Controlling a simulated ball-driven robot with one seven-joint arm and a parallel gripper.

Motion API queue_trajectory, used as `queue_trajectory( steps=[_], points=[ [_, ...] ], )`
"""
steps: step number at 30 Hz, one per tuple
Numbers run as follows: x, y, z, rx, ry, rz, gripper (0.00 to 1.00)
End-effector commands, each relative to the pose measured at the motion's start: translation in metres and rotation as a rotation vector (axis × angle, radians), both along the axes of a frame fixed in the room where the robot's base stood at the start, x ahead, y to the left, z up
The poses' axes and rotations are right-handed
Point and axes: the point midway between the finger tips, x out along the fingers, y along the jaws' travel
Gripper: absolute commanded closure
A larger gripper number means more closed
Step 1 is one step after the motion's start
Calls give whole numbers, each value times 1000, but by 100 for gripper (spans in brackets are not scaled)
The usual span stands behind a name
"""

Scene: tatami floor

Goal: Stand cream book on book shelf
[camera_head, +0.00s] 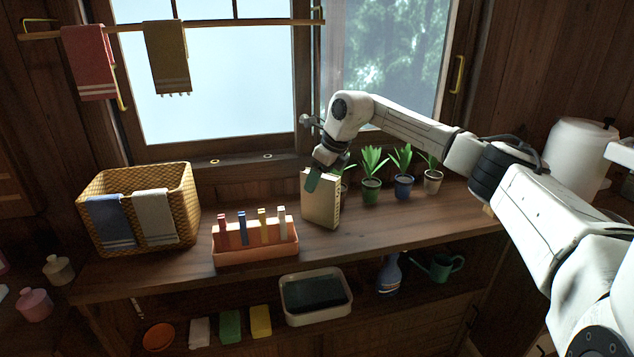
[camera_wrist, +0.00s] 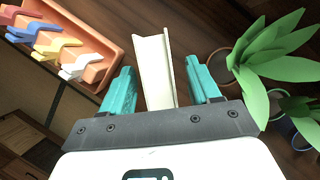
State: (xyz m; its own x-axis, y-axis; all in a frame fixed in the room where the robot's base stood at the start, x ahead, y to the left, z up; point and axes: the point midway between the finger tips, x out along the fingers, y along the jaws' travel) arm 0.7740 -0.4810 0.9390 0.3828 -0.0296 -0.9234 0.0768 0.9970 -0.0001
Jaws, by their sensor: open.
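A cream book-like block (camera_head: 321,205) stands upright on the wooden counter (camera_head: 365,226), between the orange peg box and the potted plants. My gripper (camera_head: 317,178) is above it, pointing down, with a teal finger beside its top. In the wrist view the cream block (camera_wrist: 153,70) lies between the two teal fingers of my gripper (camera_wrist: 159,66). The fingers are open, with a visible gap on each side of it. I see no separate book shelf with other books. A lower shelf (camera_head: 375,312) runs beneath the counter.
The orange box (camera_head: 255,252) with several coloured pegs is left of the block. Potted plants (camera_head: 371,188) stand close on its right. A wicker basket (camera_head: 180,190) with cloths is farther left. Counter in front of the plants is clear. A window is behind.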

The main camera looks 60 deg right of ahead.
Motion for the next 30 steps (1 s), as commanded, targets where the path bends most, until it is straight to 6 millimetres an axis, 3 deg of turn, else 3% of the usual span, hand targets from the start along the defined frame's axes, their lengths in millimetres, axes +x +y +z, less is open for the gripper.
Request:
queue_trajectory(
  steps=[9,15,27,30],
  points=[
    [-25,1,61,-2,-1,-2,38],
    [-37,2,88,-1,0,-2,38],
    [-40,3,99,1,-1,-1,38],
    [-29,13,98,16,-33,18,38]
  ],
)
